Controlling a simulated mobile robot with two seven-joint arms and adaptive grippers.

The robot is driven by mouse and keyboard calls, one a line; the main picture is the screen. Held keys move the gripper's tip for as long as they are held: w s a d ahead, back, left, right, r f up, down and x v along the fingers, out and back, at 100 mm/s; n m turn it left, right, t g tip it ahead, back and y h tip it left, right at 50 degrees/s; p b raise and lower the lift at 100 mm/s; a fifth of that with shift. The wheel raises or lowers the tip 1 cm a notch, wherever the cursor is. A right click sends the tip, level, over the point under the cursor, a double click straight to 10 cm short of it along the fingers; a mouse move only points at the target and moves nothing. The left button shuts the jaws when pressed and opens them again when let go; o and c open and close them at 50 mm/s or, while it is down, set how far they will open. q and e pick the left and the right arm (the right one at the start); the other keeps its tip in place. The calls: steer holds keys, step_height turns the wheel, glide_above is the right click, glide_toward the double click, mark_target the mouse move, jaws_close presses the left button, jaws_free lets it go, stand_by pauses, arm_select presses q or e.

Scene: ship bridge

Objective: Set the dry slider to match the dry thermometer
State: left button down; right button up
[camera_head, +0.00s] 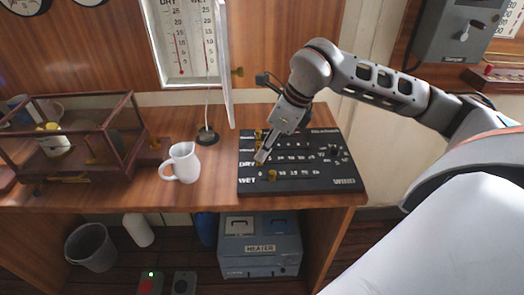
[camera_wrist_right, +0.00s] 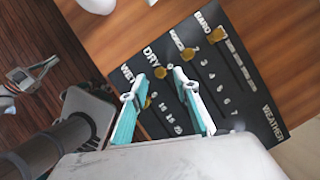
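The dark slider board (camera_head: 315,183) lies on the desk with rows marked WET, DRY and others. The brass dry slider knob (camera_wrist_right: 160,72) sits near the DRY label in the wrist view. My right gripper (camera_head: 261,158) points down over the DRY row. Its two teal-sided fingers (camera_wrist_right: 155,84) are apart, with the dry knob by their tips; contact cannot be told. The brass wet knob (camera_head: 272,175) is just nearer me. The dry thermometer (camera_head: 181,50) is the left one in the wall case, with a red column. A grey pronged shape (camera_wrist_right: 25,80), probably my left gripper, shows in the wrist view.
A white mug (camera_head: 184,161) stands left of the board. A wood-framed glass case (camera_head: 85,180) is farther left. The thermometer case door (camera_head: 224,65) hangs open above the desk. A heater box (camera_head: 260,262) and a bin (camera_head: 90,248) are below.

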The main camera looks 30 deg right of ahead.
steer(key=shift+x, duration=1.05)
arm_select(q)
steer(key=shift+w+r, duration=0.65)
steer(key=shift+w, duration=0.05)
arm_select(e)
steer(key=shift+w+f, duration=0.15)
steer(key=shift+f, duration=0.1)
